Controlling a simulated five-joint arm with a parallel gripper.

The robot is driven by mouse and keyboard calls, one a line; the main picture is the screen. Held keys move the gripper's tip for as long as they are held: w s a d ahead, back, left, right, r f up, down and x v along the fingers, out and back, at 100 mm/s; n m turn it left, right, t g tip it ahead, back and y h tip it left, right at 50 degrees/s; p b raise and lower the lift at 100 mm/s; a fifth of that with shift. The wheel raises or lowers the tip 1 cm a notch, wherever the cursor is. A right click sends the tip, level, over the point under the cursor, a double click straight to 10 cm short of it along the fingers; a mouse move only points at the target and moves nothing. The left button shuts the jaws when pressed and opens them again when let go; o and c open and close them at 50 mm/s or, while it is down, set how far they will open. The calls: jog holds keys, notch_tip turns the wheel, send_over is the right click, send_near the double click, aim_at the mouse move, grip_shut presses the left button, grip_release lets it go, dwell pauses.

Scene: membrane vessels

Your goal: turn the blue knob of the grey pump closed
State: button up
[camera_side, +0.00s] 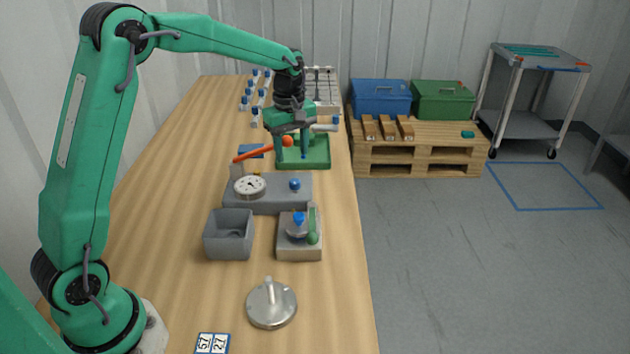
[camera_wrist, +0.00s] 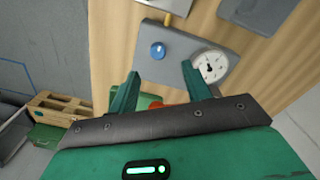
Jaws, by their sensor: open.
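The grey pump (camera_side: 268,205) is a low box on the bench with a white dial gauge (camera_side: 250,187) on its left and the blue knob (camera_side: 295,185) on its right. In the wrist view the pump (camera_wrist: 178,70) shows at top centre, with the blue knob (camera_wrist: 158,50) left of the gauge (camera_wrist: 212,66). My gripper (camera_side: 291,154) is above and behind the pump, over the green tray. Its two fingers are spread, with nothing between them. In the wrist view the gripper (camera_wrist: 160,76) has its fingertips short of the knob and apart from it.
An orange-red lever (camera_side: 262,150) rises behind the pump, near my gripper. The green tray (camera_side: 318,164) lies behind. A grey open box (camera_side: 229,234) and a beige block (camera_side: 300,250) with a blue-topped fitting and green handle stand in front. A metal lid (camera_side: 271,303) lies nearer.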

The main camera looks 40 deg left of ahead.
aim_at(294, 181)
jog(key=shift+w+a+f+n, duration=0.2)
jog(key=shift+w+f+n, duration=0.1)
jog(key=shift+w+f, duration=0.25)
jog(key=shift+s, duration=0.1)
jog(key=shift+f, duration=0.1)
jog(key=shift+f, duration=3.85)
jog(key=c, duration=1)
